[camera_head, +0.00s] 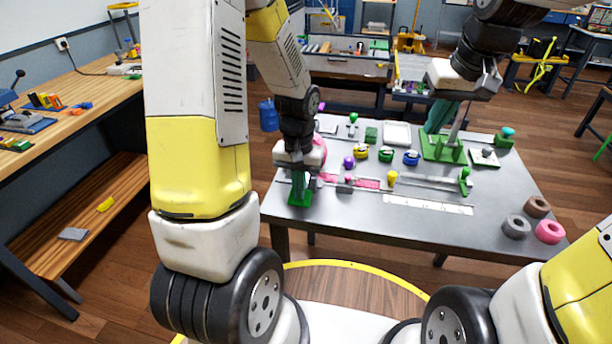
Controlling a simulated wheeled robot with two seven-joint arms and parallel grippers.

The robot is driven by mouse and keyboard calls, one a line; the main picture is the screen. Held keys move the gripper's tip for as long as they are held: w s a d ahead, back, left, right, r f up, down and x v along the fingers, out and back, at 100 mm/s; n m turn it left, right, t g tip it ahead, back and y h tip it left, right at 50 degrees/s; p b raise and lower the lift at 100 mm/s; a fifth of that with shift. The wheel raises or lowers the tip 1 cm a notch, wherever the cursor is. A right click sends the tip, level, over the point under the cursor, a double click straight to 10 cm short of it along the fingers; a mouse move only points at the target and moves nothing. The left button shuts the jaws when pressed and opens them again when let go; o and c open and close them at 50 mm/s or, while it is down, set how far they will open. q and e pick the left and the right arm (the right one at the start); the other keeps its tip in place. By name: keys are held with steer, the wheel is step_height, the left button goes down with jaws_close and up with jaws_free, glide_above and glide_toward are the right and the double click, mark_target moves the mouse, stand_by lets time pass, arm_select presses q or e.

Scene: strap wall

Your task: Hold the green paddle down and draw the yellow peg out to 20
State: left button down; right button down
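A small yellow peg (392,178) stands upright on the grey rail (428,182) in the middle of the table. A white scale strip (428,205) lies in front of the rail; its numbers are too small to read. A green upright piece with a round top (465,181) is at the rail's right end. Another green piece (299,198) is under my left gripper (300,183); I cannot tell which is the paddle. My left gripper points down onto that piece, and its fingers are hard to make out. My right gripper (452,118) is above a green stand (446,150), away from the peg.
Grey table (370,228) holds yellow, green and blue round pieces behind the rail. Grey, brown and pink rings (549,232) lie at the right front. A white tray (397,134) sits at the back. The table's front strip is clear. A wooden bench (95,105) stands left.

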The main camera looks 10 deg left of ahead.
steer(key=w+a+f+n+g, duration=0.2)
steer(key=w+a+f, duration=0.2)
steer(key=w+f, duration=0.4)
steer(key=n+g+h, duration=0.1)
glide_above(379, 188)
step_height(379, 188, down, 8)
steer(key=f, duration=1)
steer(key=shift+w+a, duration=0.15)
steer(key=shift+w, duration=0.1)
steer(key=shift+f, duration=0.15)
steer(key=shift+s+f, duration=0.1)
steer(key=shift+f, duration=0.05)
stand_by(0.7)
